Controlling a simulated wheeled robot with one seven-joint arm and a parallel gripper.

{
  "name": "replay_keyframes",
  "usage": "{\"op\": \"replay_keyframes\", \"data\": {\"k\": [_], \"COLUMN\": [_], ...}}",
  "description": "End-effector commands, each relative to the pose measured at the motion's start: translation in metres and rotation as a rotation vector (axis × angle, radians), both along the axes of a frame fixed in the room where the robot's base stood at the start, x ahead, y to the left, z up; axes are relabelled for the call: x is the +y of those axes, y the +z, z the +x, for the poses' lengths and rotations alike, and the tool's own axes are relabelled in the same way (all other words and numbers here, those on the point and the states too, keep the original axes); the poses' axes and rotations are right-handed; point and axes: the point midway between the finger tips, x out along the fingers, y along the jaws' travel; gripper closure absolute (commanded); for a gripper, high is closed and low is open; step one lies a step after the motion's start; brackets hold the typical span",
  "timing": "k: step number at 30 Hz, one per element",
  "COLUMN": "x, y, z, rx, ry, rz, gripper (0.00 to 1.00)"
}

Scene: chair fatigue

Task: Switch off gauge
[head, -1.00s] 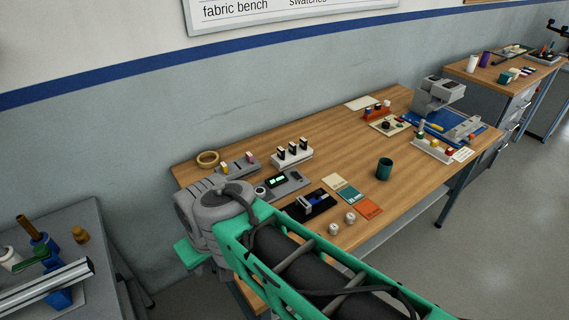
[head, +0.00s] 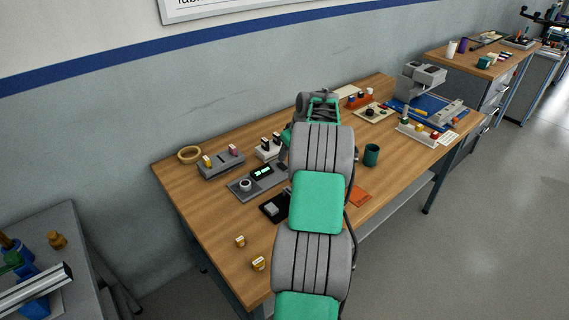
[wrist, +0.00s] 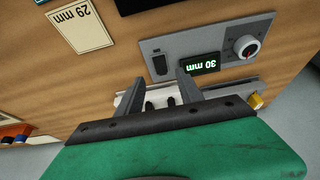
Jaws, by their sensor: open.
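The gauge (head: 239,190) is a grey panel on the wooden bench, partly hidden by my arm in the head view. In the wrist view the gauge (wrist: 205,42) shows upside down, with a lit green display (wrist: 199,64) reading 30 mm, a round knob (wrist: 246,47) and a black switch (wrist: 160,65). My gripper (wrist: 157,82) is open and empty, its fingertips near the gauge's edge on the switch and display side. I cannot tell how high above the panel they are. The head view hides the fingertips behind my arm.
A white block with black switches (head: 266,151) stands behind the gauge, below my fingers in the wrist view. A grey block with coloured switches (head: 221,162) is left of it. A dark green cup (head: 371,155) stands right of my arm. The bench's front left is mostly clear.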

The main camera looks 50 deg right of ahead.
Motion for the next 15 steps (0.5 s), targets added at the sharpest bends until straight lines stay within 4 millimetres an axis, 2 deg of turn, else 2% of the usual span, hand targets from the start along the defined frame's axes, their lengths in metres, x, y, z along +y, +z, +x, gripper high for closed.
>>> {"op": "replay_keyframes", "data": {"k": [4,9,15], "x": [0.000,-0.001,-0.002], "y": [-0.028,-0.051,-0.057], "z": [0.011,0.021,0.023], "rx": [0.004,0.003,0.001], "ry": [0.000,-0.001,-0.002], "rz": [0.004,0.003,0.000], "gripper": [0.56,0.56,0.56]}}
